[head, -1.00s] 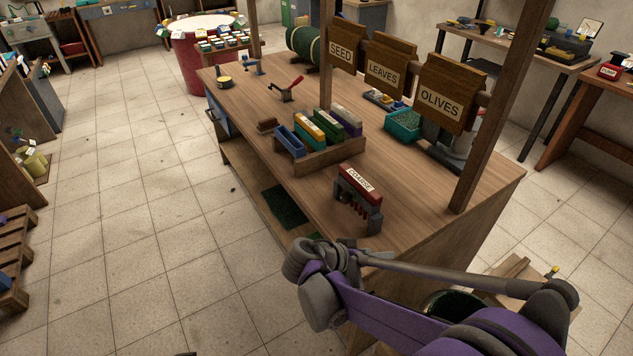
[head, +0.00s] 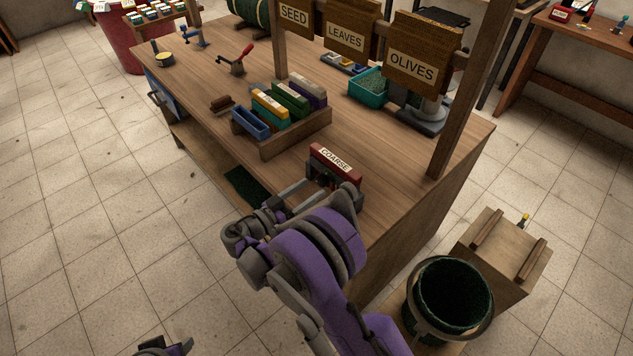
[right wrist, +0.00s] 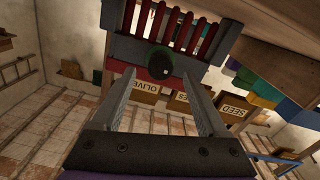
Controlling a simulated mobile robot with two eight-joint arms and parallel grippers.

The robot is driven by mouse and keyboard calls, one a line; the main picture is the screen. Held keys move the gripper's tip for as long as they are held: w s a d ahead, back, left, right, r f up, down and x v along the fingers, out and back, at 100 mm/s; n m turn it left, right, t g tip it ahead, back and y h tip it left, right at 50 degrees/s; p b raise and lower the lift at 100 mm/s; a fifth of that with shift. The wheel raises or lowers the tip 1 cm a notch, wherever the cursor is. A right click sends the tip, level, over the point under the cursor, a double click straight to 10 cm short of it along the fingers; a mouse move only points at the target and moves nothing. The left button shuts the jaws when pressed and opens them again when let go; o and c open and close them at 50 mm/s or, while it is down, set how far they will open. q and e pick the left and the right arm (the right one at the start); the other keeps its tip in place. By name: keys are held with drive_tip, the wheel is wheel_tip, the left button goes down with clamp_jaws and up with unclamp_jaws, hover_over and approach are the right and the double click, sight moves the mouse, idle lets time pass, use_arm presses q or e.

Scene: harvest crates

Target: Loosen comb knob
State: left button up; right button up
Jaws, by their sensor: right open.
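The comb (head: 335,158) labelled COARSE stands on the near end of the wooden bench, with a red top. In the right wrist view the comb's grey frame (right wrist: 130,48) and red teeth fill the upper part. A dark round knob (right wrist: 160,63) with a green rim shows on it. My right gripper (head: 306,193) is at the comb's near side. In the right wrist view its two fingers (right wrist: 157,76) are open, with the knob between and just beyond their tips; no contact is visible. Part of my left gripper (head: 167,347) shows at the bottom edge; its jaws are unclear.
A wooden tray (head: 285,142) with coloured blocks sits behind the comb. A post (head: 462,110) and hanging signs (head: 412,63) stand to the right. A dark green bin (head: 447,300) and wooden crate (head: 505,250) stand on the floor at right.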

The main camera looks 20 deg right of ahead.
sight(319, 183)
drive_tip(key=shift+x, duration=1.85)
clamp_jaws()
